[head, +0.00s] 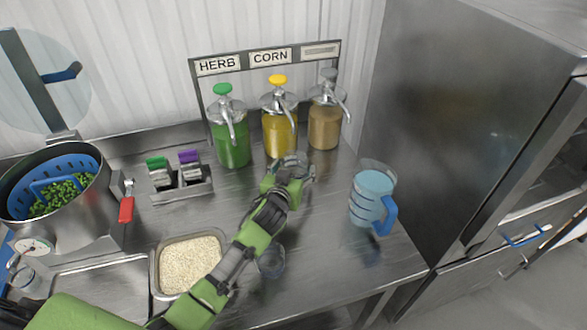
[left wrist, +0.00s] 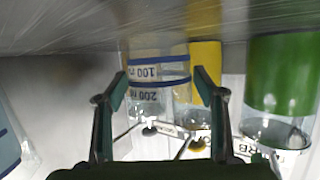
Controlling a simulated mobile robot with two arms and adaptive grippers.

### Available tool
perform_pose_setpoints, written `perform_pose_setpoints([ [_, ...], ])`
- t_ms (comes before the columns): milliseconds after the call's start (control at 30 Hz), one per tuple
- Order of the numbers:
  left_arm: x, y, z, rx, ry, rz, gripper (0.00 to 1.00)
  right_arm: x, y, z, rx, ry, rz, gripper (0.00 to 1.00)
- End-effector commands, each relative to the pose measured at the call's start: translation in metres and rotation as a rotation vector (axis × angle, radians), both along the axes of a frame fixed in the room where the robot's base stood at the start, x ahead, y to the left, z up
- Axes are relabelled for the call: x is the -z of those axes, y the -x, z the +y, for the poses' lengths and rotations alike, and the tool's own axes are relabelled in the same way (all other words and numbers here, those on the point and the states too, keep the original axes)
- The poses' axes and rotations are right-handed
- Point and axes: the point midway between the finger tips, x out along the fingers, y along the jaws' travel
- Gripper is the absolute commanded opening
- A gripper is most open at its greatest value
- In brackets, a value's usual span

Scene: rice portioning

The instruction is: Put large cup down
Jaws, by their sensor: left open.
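The large cup (head: 293,163) is clear, with blue bands, and stands on the steel counter in front of the yellow dispenser. In the left wrist view the cup (left wrist: 158,92) shows upside down, with 100 and 200 marks, between my fingers. My left gripper (head: 288,178) is open, its fingers (left wrist: 158,80) on either side of the cup. I cannot tell whether they touch it. The cup looks upright, and my gripper partly hides it in the head view. My right gripper is not in view.
Green (head: 231,142), yellow (head: 279,135) and brown (head: 324,127) dispensers stand behind. A blue jug (head: 371,193) is at right. A rice tray (head: 155,275) and a small clear cup (head: 271,263) are near my arm. A pot (head: 90,205) is at left. The counter's right front is clear.

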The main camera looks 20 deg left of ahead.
Motion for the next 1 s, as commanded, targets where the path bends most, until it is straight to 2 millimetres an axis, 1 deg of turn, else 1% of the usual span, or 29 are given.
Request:
perform_pose_setpoints([
  [100, -0.001, 0.010, -0.001, 0.000, 0.001, 0.002, 0.64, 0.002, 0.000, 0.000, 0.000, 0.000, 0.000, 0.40],
  [400, -0.016, 0.049, -0.003, 0.000, 0.001, 0.000, 0.64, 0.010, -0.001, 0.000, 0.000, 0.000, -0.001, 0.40],
  [500, -0.020, 0.059, -0.004, 0.000, 0.000, 0.000, 0.64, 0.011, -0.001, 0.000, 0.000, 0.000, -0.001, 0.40],
  [700, -0.024, 0.068, -0.004, -0.001, 0.001, 0.001, 0.64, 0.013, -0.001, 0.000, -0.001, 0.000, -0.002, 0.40],
  [1000, -0.025, 0.068, -0.004, -0.001, 0.000, 0.000, 0.64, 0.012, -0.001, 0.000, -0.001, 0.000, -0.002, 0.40],
])
